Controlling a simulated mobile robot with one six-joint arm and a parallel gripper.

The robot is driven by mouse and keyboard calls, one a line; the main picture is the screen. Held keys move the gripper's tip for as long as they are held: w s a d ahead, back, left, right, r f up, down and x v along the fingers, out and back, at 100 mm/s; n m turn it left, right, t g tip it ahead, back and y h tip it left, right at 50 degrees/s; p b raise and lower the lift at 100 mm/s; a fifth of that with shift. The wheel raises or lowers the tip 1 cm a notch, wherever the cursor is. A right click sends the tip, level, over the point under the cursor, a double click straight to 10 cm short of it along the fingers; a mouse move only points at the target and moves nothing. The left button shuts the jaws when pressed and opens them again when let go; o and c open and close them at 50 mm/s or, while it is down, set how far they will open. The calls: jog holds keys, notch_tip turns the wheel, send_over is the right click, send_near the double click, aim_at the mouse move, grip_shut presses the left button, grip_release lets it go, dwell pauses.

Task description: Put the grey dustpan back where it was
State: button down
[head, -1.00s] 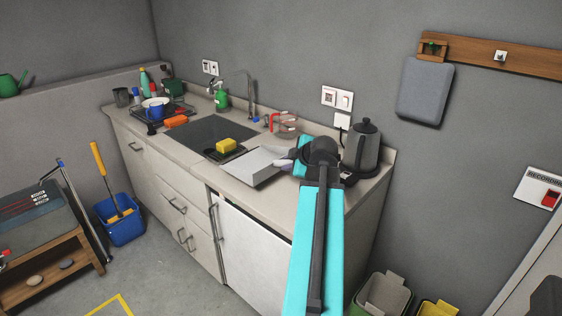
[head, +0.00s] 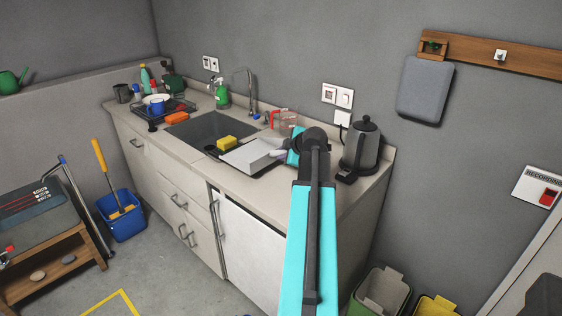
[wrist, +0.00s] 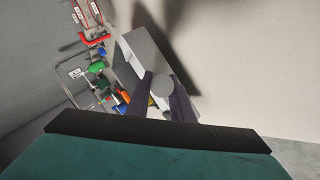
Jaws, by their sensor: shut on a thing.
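The light grey dustpan (head: 250,156) is at the front right of the sink, in front of my turquoise arm. My gripper (head: 279,154) is shut on its handle at the right end; the arm's end partly hides the grip. In the wrist view the dustpan (wrist: 146,52) extends away from my gripper (wrist: 160,98), with the round handle end between the fingers. The pan looks roughly level in the head view. I cannot tell whether it touches the counter or hangs just above it.
A yellow sponge (head: 226,142) lies just left of the pan by the sink (head: 207,130). A kettle (head: 362,146) stands close right of my arm, and a red-handled measuring jug (head: 283,119) behind. A dish rack (head: 160,111) holds the far left.

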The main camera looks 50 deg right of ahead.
jog(key=shift+w+d, duration=0.3)
jog(key=shift+w, duration=0.1)
jog(key=shift+w+d+f+p, duration=0.1)
jog(key=shift+f+p, duration=0.15)
jog(key=shift+p, duration=0.05)
jog(key=shift+f+p, duration=0.5)
jog(key=shift+f, duration=1.25)
jog(key=c, duration=1.6)
grip_release()
jog(key=shift+o, duration=0.2)
jog(key=shift+r, duration=0.25)
jog(key=b+v, duration=0.2)
jog(key=v, duration=1)
